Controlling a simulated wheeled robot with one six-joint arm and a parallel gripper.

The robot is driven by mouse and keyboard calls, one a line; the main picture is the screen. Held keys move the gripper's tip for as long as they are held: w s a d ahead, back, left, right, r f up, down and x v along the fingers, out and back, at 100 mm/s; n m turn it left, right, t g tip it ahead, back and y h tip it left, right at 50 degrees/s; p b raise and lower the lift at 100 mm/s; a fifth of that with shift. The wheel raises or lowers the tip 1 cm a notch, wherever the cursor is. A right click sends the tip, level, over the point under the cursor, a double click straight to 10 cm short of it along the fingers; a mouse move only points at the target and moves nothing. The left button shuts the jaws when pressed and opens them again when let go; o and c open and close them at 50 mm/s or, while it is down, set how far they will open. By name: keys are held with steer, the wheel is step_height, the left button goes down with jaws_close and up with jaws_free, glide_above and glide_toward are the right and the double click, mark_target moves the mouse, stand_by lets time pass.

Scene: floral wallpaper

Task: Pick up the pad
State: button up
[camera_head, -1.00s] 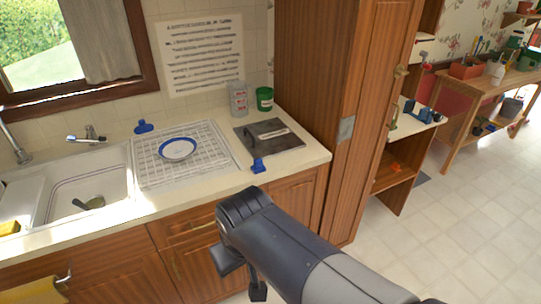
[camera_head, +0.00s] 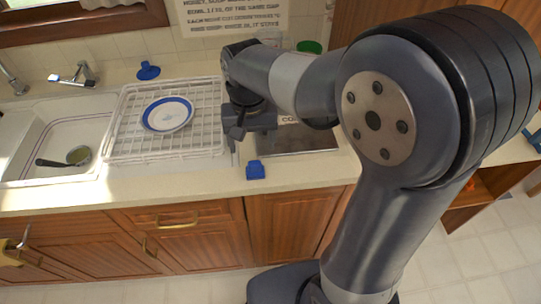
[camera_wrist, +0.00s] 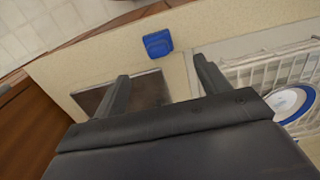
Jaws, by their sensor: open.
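The flat dark square (camera_head: 310,139) on the counter, right of the dish rack, is the most pad-like thing here; I cannot be sure it is the pad. A pale label shows on it, and my arm hides its back part. In the wrist view the dark square (camera_wrist: 149,92) shows partly between and beyond the fingers. My gripper (camera_head: 235,146) is open and empty, pointing down near the square's left edge beside the rack. Its two fingers also show in the wrist view (camera_wrist: 160,68), apart, with bare counter between their tips.
A blue clip-like object (camera_head: 255,169) stands at the counter's front edge, close to my gripper. The white dish rack (camera_head: 120,140) holds a blue-rimmed plate (camera_head: 167,114). The sink (camera_head: 70,140) is at left. A green-topped container (camera_head: 309,47) stands behind.

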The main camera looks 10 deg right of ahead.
mark_target(254, 162)
step_height(254, 162, down, 4)
steer(key=shift+s+a+f, duration=0.1)
steer(key=shift+s, duration=0.05)
steer(key=shift+d+f+p, duration=0.2)
steer(key=shift+f+p, duration=0.2)
steer(key=shift+f, duration=2.5)
steer(key=shift+c, duration=0.3)
steer(key=c, duration=1.1)
steer(key=shift+r, duration=0.15)
step_height(254, 162, up, 10)
steer(key=shift+f, duration=0.1)
